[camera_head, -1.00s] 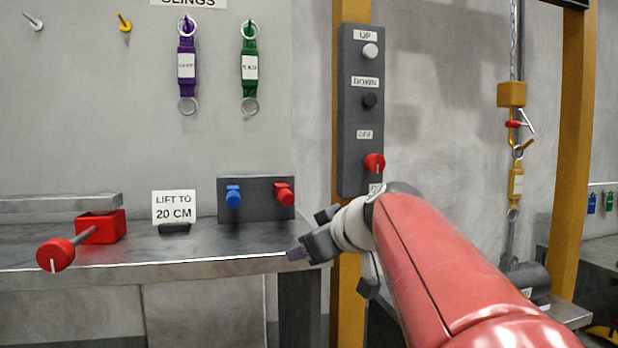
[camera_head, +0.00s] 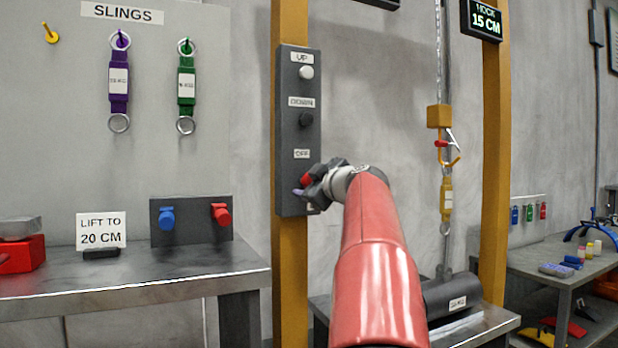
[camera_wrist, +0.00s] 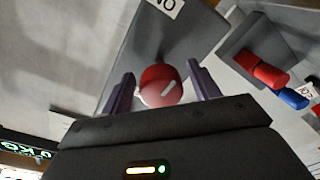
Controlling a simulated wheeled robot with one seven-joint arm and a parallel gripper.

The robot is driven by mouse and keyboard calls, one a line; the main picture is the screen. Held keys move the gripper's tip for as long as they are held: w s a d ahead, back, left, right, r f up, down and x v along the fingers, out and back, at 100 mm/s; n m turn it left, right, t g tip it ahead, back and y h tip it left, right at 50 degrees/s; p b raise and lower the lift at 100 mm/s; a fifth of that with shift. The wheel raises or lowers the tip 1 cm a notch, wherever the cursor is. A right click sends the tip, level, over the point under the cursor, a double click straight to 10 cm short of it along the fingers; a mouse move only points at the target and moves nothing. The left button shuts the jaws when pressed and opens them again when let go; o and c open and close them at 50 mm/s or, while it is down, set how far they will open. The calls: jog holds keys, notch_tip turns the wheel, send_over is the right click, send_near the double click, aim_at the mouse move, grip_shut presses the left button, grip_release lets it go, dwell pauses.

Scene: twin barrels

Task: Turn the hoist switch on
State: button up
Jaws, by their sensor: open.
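The grey hoist panel (camera_head: 299,230) hangs on a yellow post, with a white UP button (camera_head: 306,72), a dark DOWN button (camera_head: 305,119) and an OFF label (camera_head: 302,154). The round red switch knob (camera_head: 306,179) is below that label, partly hidden by my gripper (camera_head: 308,190). In the wrist view the knob (camera_wrist: 162,86) sits between my two open fingers (camera_wrist: 160,70), with a gap on either side. Its white mark slants. An ON label (camera_wrist: 166,5) shows beyond it.
The workbench (camera_head: 130,285) at left carries a LIFT TO 20 CM sign (camera_head: 101,232) and a box with blue and red knobs (camera_head: 190,238). The hoist hook (camera_head: 440,150) hangs at right by a load (camera_head: 455,294). A display (camera_head: 482,20) reads HOOK 15 CM.

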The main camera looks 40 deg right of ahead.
jog(key=shift+w, duration=0.4)
jog(key=c, duration=1)
jog(key=shift+o, duration=0.2)
